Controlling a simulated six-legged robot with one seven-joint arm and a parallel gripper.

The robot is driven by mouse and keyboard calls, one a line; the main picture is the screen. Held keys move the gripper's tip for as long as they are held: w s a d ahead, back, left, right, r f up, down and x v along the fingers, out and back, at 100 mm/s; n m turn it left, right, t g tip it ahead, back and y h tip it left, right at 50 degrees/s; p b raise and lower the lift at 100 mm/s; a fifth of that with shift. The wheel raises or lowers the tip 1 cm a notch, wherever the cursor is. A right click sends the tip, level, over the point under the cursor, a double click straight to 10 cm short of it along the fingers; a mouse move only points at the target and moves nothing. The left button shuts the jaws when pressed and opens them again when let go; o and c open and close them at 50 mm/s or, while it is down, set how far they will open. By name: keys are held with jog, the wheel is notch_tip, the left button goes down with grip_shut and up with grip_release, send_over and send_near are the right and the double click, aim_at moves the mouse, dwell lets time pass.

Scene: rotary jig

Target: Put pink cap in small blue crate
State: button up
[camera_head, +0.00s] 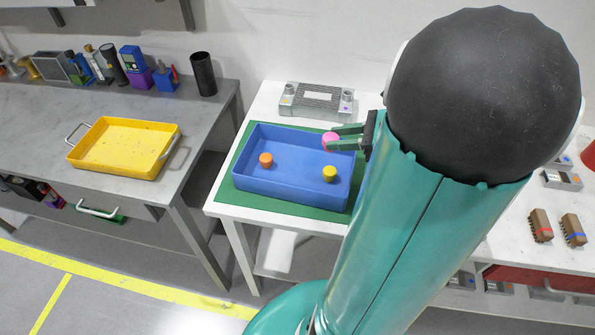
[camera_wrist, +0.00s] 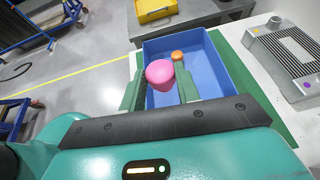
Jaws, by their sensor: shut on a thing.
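The pink cap (camera_head: 330,141) is held between the fingers of my gripper (camera_head: 346,138), over the right part of the small blue crate (camera_head: 290,199). In the wrist view the pink cap (camera_wrist: 160,74) sits between the two green fingertips of my gripper (camera_wrist: 160,88), with the blue crate (camera_wrist: 228,88) below and beyond it. An orange cap (camera_head: 266,160) and a yellow cap (camera_head: 329,173) are in the crate. The orange cap also shows in the wrist view (camera_wrist: 178,56); the yellow cap is hidden there.
The crate stands on a green mat (camera_head: 229,193) on a white table. A grey ribbed device (camera_head: 317,100) lies behind it. A yellow tray (camera_head: 123,147) is on the grey bench at left, with a black cylinder (camera_head: 204,74) near its back edge. Brown blocks (camera_head: 541,226) lie at right.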

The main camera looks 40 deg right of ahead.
jog(key=s, duration=0.4)
send_over(305, 173)
jog(key=shift+f, duration=6.3)
jog(key=shift+f, duration=0.65)
jog(key=o, duration=0.9)
jog(key=shift+o, duration=0.2)
